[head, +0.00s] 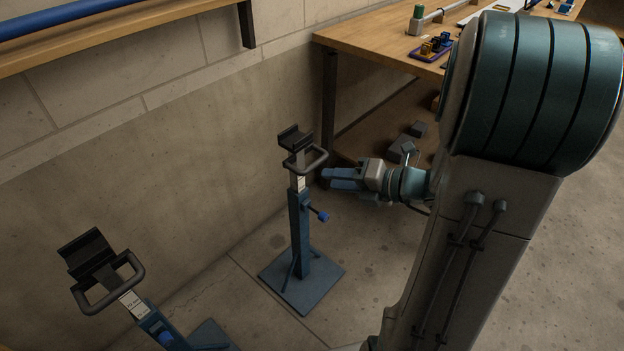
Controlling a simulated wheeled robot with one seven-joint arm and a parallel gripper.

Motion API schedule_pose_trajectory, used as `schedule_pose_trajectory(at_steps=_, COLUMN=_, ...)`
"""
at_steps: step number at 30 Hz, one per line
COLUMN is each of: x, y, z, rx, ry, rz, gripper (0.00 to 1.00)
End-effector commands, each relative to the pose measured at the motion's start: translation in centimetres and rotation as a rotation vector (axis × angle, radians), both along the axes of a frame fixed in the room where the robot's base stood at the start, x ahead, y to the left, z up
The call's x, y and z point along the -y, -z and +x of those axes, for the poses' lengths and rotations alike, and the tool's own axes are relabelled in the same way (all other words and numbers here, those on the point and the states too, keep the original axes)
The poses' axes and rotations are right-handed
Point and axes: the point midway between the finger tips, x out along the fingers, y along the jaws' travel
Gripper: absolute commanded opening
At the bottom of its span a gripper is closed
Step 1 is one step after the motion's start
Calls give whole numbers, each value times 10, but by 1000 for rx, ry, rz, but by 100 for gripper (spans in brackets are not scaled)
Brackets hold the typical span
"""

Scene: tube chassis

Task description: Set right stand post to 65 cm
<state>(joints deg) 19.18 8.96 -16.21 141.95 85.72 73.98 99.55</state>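The right stand (301,235) is a blue upright post on a square blue base plate, standing on the floor near the wall. Its inner post carries a white scale strip (300,183), too small to read. A black V-shaped cradle (295,138) and a grey loop handle (306,161) top it. A blue knob (323,217) sticks out on its right side. My gripper (328,178) is just right of the stand's top, close to the handle and above the knob. Whether it touches the stand, and whether its fingers are apart, I cannot tell.
A second, similar stand (157,325) is at the lower left, partly cut off. A wooden workbench (375,32) is at the back right, with grey blocks (403,146) beneath. A wall shelf (100,40) bears a blue tube (60,17). Floor between the stands is clear.

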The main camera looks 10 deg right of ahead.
Motion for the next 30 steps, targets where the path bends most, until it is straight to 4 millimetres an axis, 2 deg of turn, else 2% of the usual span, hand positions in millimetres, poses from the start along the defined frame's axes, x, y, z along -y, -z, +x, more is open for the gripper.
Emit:
schedule_pose_trajectory(at_steps=1, x=14, y=24, z=8, rx=-47, ry=87, rz=79, gripper=33)
schedule_pose_trajectory(at_steps=3, x=30, y=35, z=17, rx=-96, ry=189, rz=177, gripper=33)
schedule_pose_trajectory(at_steps=7, x=50, y=46, z=26, rx=-147, ry=305, rz=294, gripper=33)
schedule_pose_trajectory(at_steps=11, x=55, y=49, z=32, rx=-164, ry=346, rz=337, gripper=33)
schedule_pose_trajectory(at_steps=17, x=38, y=56, z=54, rx=-164, ry=342, rz=339, gripper=33)
schedule_pose_trajectory(at_steps=24, x=8, y=68, z=95, rx=-163, ry=341, rz=337, gripper=33)
schedule_pose_trajectory(at_steps=30, x=-12, y=74, z=123, rx=-163, ry=342, rz=336, gripper=33)
